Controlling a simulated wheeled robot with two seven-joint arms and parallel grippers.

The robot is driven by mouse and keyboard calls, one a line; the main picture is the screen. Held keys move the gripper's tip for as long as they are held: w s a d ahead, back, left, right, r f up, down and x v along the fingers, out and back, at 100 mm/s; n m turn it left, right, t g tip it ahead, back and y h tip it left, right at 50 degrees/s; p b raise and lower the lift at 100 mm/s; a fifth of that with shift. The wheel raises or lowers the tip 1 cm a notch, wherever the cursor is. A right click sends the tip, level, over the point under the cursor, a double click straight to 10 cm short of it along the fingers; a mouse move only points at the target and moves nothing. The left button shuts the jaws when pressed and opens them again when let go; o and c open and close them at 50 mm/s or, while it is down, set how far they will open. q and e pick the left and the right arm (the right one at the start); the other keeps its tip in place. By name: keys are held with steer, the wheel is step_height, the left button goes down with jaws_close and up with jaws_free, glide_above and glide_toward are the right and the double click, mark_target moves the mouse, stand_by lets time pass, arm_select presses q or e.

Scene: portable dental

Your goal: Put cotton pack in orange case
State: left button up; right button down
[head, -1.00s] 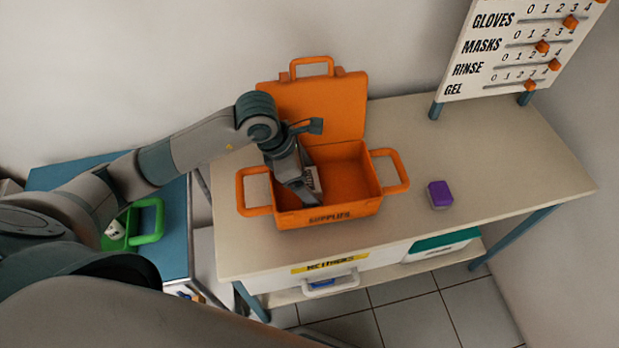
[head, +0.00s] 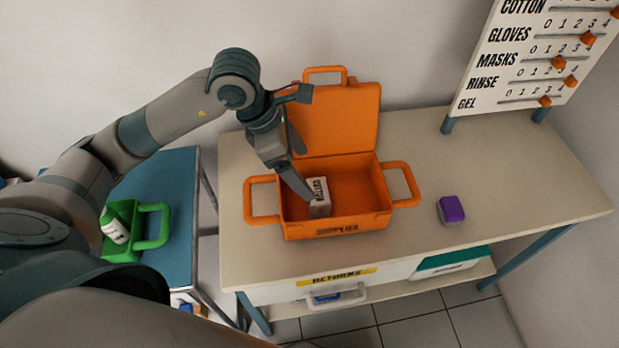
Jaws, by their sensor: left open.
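The orange case (head: 352,226) stands on the table with its lid open against the back. A small white pack with dark lettering (head: 319,197), which looks like the cotton pack, rests inside the case at its left part. My left gripper (head: 306,180) is open, pointing down at the left side of the case. One finger reaches close beside the pack; whether it touches the pack is hard to tell. My right gripper is not in view.
A purple block (head: 451,210) lies on the beige table (head: 500,165) right of the case. A slider board (head: 530,60) stands at the back right. A green carrier (head: 150,242) with a white bottle (head: 113,226) sits on the blue table at left. A returns bin (head: 335,292) is below.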

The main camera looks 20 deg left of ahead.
arm_select(q)
steer(key=shift+v, duration=1)
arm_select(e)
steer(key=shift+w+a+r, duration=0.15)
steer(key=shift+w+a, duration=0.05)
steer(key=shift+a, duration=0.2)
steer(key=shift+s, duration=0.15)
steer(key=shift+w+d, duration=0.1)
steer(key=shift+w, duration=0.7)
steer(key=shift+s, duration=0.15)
